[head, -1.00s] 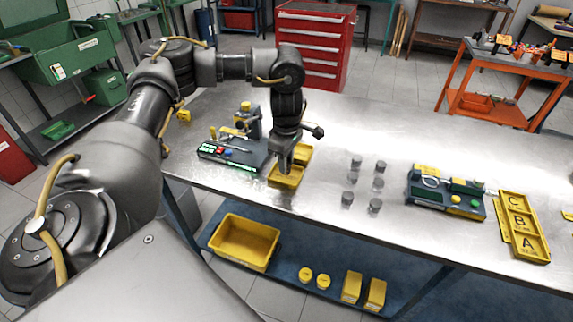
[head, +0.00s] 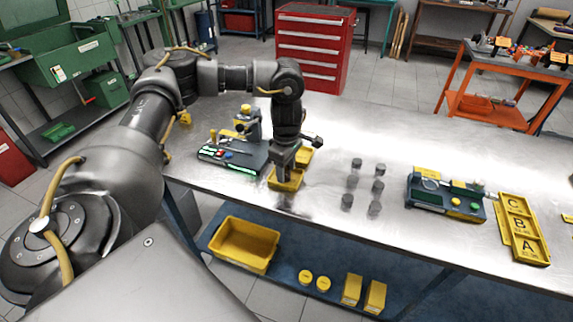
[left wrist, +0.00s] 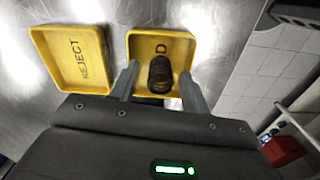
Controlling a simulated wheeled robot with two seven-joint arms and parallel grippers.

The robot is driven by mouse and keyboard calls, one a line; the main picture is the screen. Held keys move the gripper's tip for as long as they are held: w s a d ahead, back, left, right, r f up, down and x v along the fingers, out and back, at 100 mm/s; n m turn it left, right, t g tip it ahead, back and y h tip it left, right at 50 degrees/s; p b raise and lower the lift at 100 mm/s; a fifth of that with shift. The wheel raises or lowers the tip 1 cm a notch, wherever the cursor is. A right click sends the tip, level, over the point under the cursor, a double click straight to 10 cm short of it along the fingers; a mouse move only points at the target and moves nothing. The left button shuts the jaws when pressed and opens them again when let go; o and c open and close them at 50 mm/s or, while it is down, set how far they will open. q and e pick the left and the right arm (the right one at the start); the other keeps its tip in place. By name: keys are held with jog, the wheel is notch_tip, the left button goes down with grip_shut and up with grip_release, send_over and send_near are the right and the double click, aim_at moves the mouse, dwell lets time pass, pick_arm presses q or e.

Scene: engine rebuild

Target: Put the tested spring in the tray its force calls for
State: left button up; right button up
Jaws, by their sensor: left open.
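My left gripper (head: 284,173) points down over the front yellow tray (head: 290,184) on the steel bench. In the left wrist view, the dark coil spring (left wrist: 160,75) is inside a yellow tray (left wrist: 188,40) whose label shows only a "D", the rest hidden behind the spring. The open left fingers (left wrist: 159,84) are on either side of the spring; I cannot tell whether they touch it. The yellow tray marked REJECT (left wrist: 75,89) lies just to the left and is empty. The spring cannot be made out in the head view. My right gripper is not in view.
A tester with a lit green display (head: 230,157) stands left of the trays. Several grey cylindrical parts (head: 376,188) stand to the right. Beyond them are a second device (head: 430,197) and a yellow A-B-C tray (head: 525,230). Bench between these is clear.

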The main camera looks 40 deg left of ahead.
pick_arm(q)
notch_tip(320, 180, up, 12)
jog(key=shift+r, duration=0.2)
jog(key=shift+d, duration=0.1)
dwell(0.7)
